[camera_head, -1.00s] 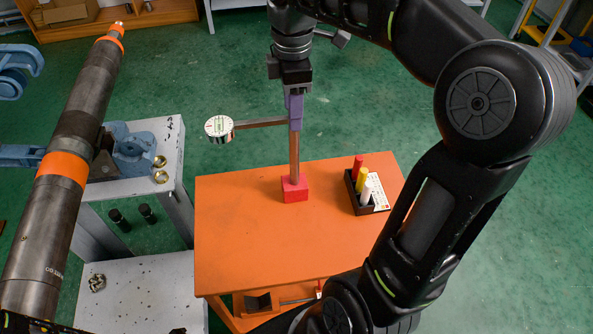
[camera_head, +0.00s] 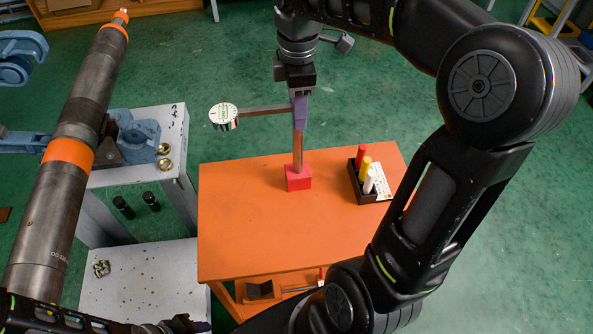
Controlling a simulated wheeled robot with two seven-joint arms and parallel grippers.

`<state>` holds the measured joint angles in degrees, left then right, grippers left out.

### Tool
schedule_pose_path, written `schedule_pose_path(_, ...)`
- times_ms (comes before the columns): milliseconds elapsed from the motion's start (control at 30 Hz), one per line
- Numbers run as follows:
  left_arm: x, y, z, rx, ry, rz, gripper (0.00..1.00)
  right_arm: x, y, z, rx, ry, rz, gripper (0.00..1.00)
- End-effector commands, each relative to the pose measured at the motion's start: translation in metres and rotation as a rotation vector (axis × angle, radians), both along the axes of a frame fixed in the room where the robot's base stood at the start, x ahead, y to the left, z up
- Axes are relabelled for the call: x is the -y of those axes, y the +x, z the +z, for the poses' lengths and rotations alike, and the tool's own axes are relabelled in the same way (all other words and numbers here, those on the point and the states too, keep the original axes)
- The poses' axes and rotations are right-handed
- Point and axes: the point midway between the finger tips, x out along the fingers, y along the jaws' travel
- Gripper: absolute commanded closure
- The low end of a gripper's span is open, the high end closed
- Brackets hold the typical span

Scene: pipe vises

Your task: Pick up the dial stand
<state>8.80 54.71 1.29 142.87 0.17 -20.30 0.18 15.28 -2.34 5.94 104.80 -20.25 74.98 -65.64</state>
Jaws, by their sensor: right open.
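The dial stand has a red block base (camera_head: 298,178), an upright metal post and a side arm with a round white-faced dial (camera_head: 224,117) at its left end. It stands upright on the orange table (camera_head: 245,230). My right gripper (camera_head: 300,124) comes from above with its purple fingers at the upper post, near where the side arm joins. It is open; the fingers overlap the post in this view, and I cannot tell whether they touch it. My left gripper (camera_head: 200,326) shows only in part at the bottom edge, and its jaw opening is hidden.
A black tray (camera_head: 384,197) with red, yellow and white markers sits right of the stand. A large pipe (camera_head: 62,170) with orange bands lies in blue vises at left, by a grey bench (camera_head: 140,290). My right arm covers the table's right front.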

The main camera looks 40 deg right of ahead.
Motion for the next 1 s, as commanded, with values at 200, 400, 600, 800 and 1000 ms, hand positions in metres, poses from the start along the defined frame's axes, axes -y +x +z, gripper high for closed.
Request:
schedule_pose_path(200, -0.001, -0.001, 0.008, -0.003, 0.003, 0.001, 0.64, -0.001, 0.002, -0.03, -0.006, 0.001, -0.001, 0.54)
schedule_pose_path(400, -0.001, -0.001, 0.009, -0.004, 0.002, 0.001, 0.64, -0.001, 0.003, -0.046, -0.002, 0.0, -0.001, 0.54)
schedule_pose_path(600, -0.001, -0.001, 0.008, -0.004, 0.002, 0.001, 0.64, -0.001, 0.003, -0.046, -0.001, 0.0, -0.001, 0.54)
schedule_pose_path(800, -0.001, -0.001, 0.008, -0.004, 0.002, 0.001, 0.64, -0.001, 0.003, -0.046, -0.001, 0.0, 0.0, 0.54)
schedule_pose_path(1000, -0.001, -0.001, 0.008, -0.004, 0.002, 0.001, 0.64, -0.001, 0.003, -0.046, -0.001, 0.0, 0.0, 0.57)
